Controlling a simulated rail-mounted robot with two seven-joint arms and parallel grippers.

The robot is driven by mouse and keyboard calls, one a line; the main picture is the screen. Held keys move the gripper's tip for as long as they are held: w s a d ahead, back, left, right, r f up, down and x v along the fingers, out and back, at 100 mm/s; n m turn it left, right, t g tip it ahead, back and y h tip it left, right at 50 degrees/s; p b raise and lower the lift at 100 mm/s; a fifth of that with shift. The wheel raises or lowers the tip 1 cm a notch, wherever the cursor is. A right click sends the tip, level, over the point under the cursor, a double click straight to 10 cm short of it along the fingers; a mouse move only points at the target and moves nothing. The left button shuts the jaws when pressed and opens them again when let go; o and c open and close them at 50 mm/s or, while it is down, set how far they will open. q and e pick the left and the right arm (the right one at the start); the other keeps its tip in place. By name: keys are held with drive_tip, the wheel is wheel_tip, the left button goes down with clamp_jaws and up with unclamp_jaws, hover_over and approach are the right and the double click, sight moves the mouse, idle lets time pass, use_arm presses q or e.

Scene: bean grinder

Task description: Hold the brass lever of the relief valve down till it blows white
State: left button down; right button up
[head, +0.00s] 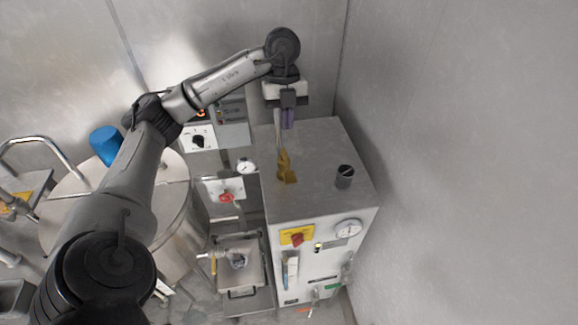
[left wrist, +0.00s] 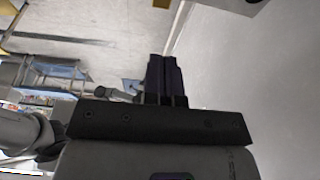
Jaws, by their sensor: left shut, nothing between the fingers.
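The brass relief valve (head: 286,169) stands on the flat top of the white cabinet (head: 325,150). Its lever cannot be told apart clearly from the brass body. My left gripper (head: 288,122) is above and behind the valve in the head view, fingers pointing down, shut and empty. It appears apart from the brass. In the left wrist view the dark fingers (left wrist: 165,78) lie together with nothing between them. A small brass-coloured piece (left wrist: 161,3) shows at that view's top edge. No white plume shows. My right gripper is out of view.
A short dark pipe stub (head: 345,176) stands on the cabinet top, right of the valve. The cabinet front carries a gauge (head: 348,229) and a red-on-yellow switch (head: 297,238). A large steel drum (head: 175,215) stands left. Bare walls close in behind and right.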

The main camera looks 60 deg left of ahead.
use_arm(q)
drive_tip(key=p, duration=0.2)
approach(289, 176)
drive_tip(key=x, duration=0.5)
drive_tip(key=shift+s+d, duration=0.1)
drive_tip(key=shift+d, duration=0.35)
drive_tip(key=shift+f+p, duration=0.35)
drive_tip(key=shift+f, duration=0.5)
drive_tip(key=shift+f+y+b, duration=0.3)
drive_tip(key=shift+f+b, duration=0.2)
drive_tip(key=shift+b, duration=0.15)
drive_tip(key=f+b, duration=0.3)
drive_tip(key=shift+d+y, duration=0.25)
drive_tip(key=shift+y, duration=0.05)
drive_tip(key=shift+s+r+p, duration=0.1)
drive_tip(key=shift+r+p, duration=0.2)
drive_tip(key=shift+r, duration=0.15)
